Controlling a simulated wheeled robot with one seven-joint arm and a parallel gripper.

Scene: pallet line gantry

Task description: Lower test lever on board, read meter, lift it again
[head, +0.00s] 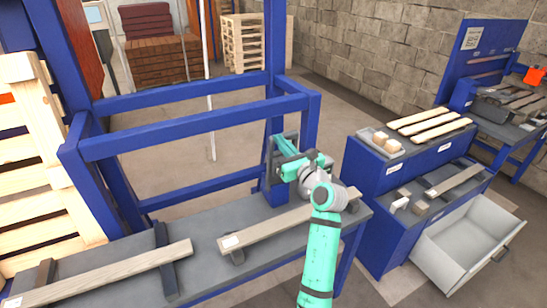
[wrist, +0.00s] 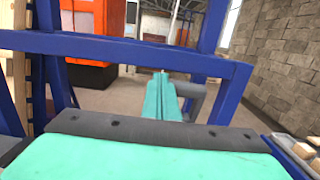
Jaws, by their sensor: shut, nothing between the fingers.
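My gripper (head: 280,147) is in front of the blue upright at the back of the bench, with its teal fingers together and empty. In the wrist view the shut fingers (wrist: 162,80) point at the blue crossbar. A grey fitting (head: 269,162) on the upright is partly hidden by my gripper. A grey bent bar (wrist: 197,98) shows just right of the fingers in the wrist view; I cannot tell if they touch or if it is the test lever. A labelled wooden board (head: 286,222) lies on the bench below my arm. I cannot make out a meter.
Another labelled board (head: 105,273) lies on the bench at left. Blue frame rails (head: 195,131) cross behind the bench. A blue cabinet (head: 385,225) with an open grey drawer (head: 465,250) stands at right. Pallets (head: 30,160) stand at far left.

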